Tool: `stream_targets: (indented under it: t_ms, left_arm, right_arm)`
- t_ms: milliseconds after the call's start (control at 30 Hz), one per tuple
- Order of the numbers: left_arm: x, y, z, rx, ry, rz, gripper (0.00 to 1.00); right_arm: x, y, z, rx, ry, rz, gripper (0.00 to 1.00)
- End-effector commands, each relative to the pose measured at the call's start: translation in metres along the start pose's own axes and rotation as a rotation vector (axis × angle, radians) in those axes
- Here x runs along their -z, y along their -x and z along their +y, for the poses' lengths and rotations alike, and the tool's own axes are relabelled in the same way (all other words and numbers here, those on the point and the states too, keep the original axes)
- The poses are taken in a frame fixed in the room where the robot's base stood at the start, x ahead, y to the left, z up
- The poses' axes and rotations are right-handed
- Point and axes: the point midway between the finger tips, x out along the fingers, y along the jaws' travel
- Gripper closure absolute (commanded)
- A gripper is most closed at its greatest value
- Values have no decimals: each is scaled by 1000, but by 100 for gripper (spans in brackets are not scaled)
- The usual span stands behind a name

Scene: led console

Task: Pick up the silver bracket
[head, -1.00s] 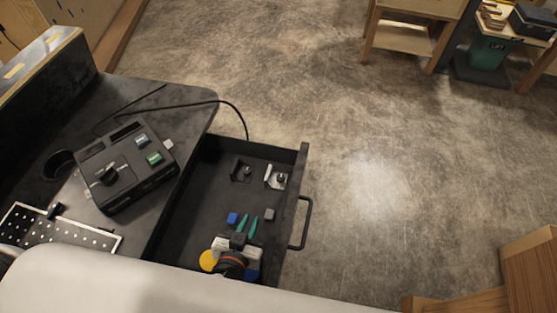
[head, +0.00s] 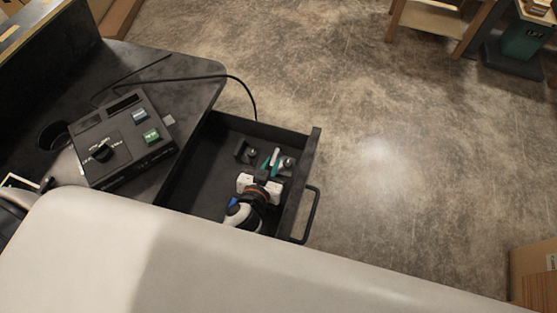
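The silver bracket (head: 286,164) lies in the open drawer, near its far right corner, and is partly covered by my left gripper's fingers. My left gripper (head: 270,160) reaches into the drawer from below. Its teal fingertips are slightly apart, at the left part of the bracket. They seem to stand on either side of its bright upright flange, but contact is too small to tell. A similar dark bracket (head: 243,151) lies just left of the fingers. My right gripper is not in view.
The drawer (head: 313,160) has raised walls and a handle (head: 313,214) on its right. A black console (head: 122,138) with a cable stands on the desk to the left.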

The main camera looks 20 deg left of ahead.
Motion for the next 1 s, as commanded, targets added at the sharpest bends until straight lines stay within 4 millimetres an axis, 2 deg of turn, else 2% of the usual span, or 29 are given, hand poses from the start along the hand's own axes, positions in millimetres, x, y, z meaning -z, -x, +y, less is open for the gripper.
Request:
stream_targets:
  t_ms: [100,233,467,600,867,1000]
  left_arm:
    - [-3,-20,0,0,-4,-2,84]
    - [-2,-31,0,0,-2,-1,84]
    - [-2,-32,0,0,-1,1,84]
    - [-2,-32,0,0,-1,1,100]
    - [-3,-32,-1,0,0,-1,100]
    - [-15,-28,0,-1,0,-3,100]
  right_arm:
    - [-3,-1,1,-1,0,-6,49]
    - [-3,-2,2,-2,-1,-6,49]
    - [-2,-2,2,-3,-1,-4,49]
    - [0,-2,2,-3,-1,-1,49]
    - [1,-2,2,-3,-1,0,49]
    - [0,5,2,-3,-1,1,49]
